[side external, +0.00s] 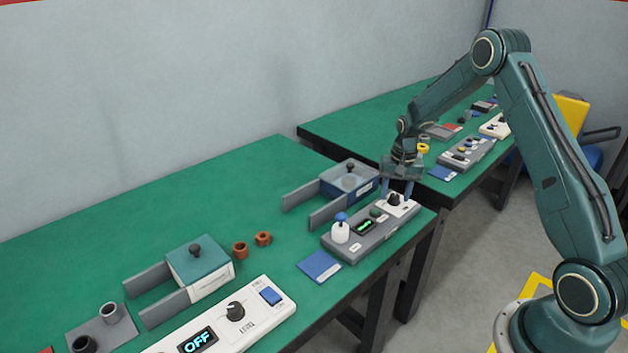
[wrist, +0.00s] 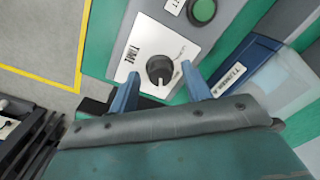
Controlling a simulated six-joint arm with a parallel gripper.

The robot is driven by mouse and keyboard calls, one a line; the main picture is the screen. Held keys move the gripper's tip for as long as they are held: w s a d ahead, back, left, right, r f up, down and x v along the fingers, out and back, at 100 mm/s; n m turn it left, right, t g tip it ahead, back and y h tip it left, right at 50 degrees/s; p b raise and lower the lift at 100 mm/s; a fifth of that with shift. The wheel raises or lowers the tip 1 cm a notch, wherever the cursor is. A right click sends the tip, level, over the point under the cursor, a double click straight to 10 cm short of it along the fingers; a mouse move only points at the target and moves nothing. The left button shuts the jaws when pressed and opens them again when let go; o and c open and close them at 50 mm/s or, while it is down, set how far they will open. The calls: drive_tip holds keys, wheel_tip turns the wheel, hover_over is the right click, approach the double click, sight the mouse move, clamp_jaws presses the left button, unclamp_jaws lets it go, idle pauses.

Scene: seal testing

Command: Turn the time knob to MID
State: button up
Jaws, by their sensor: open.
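The time knob (wrist: 160,69) is a round black knob with a white pointer line, on a white plate (wrist: 139,48) marked TIME. In the wrist view it sits between and just ahead of my gripper's (wrist: 158,85) two blue fingers, which are apart with nothing held. In the side view my gripper (side external: 397,190) points down over the right end of the grey control panel (side external: 350,250), with the knob (side external: 394,199) between its fingers. Whether the fingers touch the knob is unclear. The scale lettering is too small to read.
A green button (wrist: 203,11) is close to the knob. A blue-fronted box (side external: 350,180) stands just behind the panel. The panel also carries a small display (side external: 364,226) and a blue-topped white knob (side external: 341,228). A blue pad (side external: 319,266) lies on the green table.

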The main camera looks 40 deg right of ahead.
drive_tip(key=c, duration=1)
drive_tip(key=shift+n, duration=0.4)
drive_tip(key=n, duration=0.5)
drive_tip(key=shift+r, duration=0.1)
drive_tip(key=n, duration=0.6)
drive_tip(key=shift+w, duration=0.1)
drive_tip(key=o, duration=1)
